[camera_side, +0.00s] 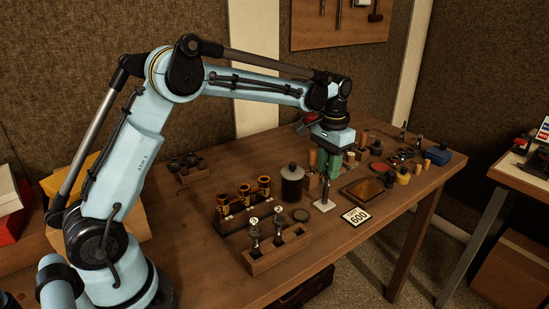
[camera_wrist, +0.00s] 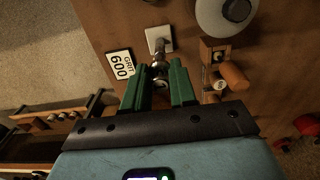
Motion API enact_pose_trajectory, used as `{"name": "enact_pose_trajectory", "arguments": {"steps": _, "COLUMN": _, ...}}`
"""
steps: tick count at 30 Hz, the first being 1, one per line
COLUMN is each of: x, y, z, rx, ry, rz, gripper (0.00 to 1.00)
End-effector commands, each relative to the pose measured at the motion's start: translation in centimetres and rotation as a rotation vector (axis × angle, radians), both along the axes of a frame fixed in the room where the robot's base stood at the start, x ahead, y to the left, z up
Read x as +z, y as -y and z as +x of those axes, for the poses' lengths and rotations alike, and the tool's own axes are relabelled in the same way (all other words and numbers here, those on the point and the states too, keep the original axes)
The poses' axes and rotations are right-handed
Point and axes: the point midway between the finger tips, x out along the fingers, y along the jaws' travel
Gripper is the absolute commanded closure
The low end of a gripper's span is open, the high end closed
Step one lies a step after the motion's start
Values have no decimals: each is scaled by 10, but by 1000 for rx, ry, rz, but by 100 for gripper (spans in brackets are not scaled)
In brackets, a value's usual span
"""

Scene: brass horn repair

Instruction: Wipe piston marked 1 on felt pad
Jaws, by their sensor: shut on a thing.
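My gripper (camera_side: 326,172), with green fingers, is shut on a slim metal piston (camera_side: 325,190) that hangs upright below it. Its number cannot be read. The white felt pad (camera_side: 324,205) lies on the bench directly under the piston. The piston's lower end is at or just above the pad; I cannot tell whether they touch. In the wrist view the piston (camera_wrist: 159,70) shows between the fingers, with the pad (camera_wrist: 158,38) beyond it. Two more pistons with white marked tops (camera_side: 254,232) stand in a wooden rack (camera_side: 262,264) at the front.
A grit 600 card (camera_side: 356,216) lies right of the pad. A shallow wooden tray (camera_side: 348,196) and several small pots crowd the right. Bare bench lies in front of the card.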

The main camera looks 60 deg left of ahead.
Motion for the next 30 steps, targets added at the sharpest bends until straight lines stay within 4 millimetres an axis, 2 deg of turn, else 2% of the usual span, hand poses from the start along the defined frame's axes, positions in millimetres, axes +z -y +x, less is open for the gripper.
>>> {"name": "enact_pose_trajectory", "arguments": {"steps": 17, "x": -3, "y": 0, "z": 1, "rx": 0, "ry": 0, "rz": 0, "gripper": 100}}
{"name": "enact_pose_trajectory", "arguments": {"steps": 30, "x": -3, "y": 0, "z": 10, "rx": 0, "ry": 1, "rz": 0, "gripper": 100}}
